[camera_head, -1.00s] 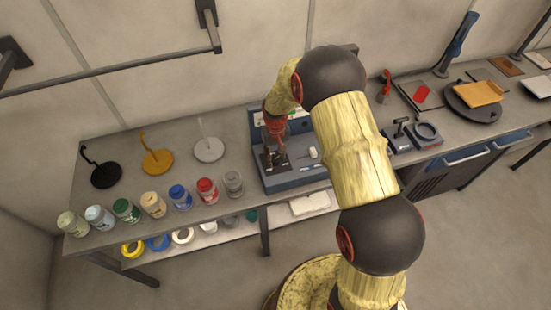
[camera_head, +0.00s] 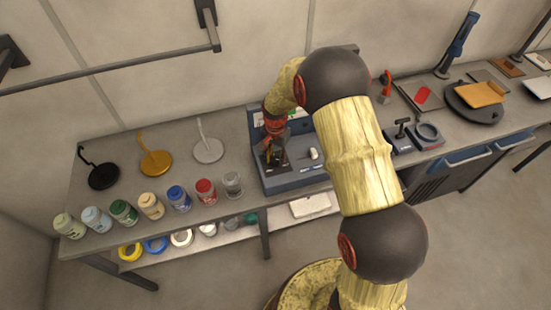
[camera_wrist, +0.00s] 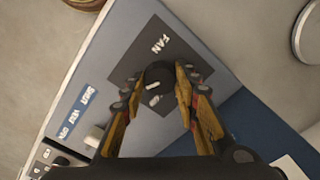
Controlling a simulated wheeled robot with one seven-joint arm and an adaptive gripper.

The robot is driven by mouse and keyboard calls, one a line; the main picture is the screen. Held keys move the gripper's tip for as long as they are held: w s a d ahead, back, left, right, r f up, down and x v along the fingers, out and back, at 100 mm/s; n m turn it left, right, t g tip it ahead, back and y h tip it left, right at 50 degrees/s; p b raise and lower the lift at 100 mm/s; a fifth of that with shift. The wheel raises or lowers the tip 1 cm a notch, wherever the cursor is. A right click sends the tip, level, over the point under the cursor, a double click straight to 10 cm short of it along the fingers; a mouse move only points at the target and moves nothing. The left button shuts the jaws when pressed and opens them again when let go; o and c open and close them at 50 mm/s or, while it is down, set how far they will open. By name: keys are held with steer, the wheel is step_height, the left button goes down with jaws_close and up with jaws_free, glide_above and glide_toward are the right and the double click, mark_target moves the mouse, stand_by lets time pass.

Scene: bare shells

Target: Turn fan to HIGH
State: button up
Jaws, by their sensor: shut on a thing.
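The fan knob (camera_wrist: 158,76) is a round black dial with a white pointer mark, seen in the wrist view on a dark plate labelled FAN. My gripper (camera_wrist: 157,92) has its two fingers closed around the sides of the knob. The knob sits on a grey-blue control panel (camera_head: 296,181), which stands on the bench in the head view. My gripper (camera_head: 272,157) reaches down to the left part of that panel, and the knob is hidden there. The HIGH mark cannot be made out.
A small white switch (camera_wrist: 95,136) is beside a blue label strip (camera_wrist: 76,112) on the panel. Several jars, including a red-lidded one (camera_head: 206,190), and a white round stand (camera_head: 208,151) are left of the panel. A black stand (camera_head: 402,128) is to the right.

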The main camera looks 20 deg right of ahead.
mark_target(275, 159)
steer(key=shift+w+m, duration=0.1)
steer(key=shift+m, duration=0.5)
steer(key=o, duration=1.2)
steer(key=shift+c, duration=0.2)
step_height(275, 159, up, 12)
stand_by(0.4)
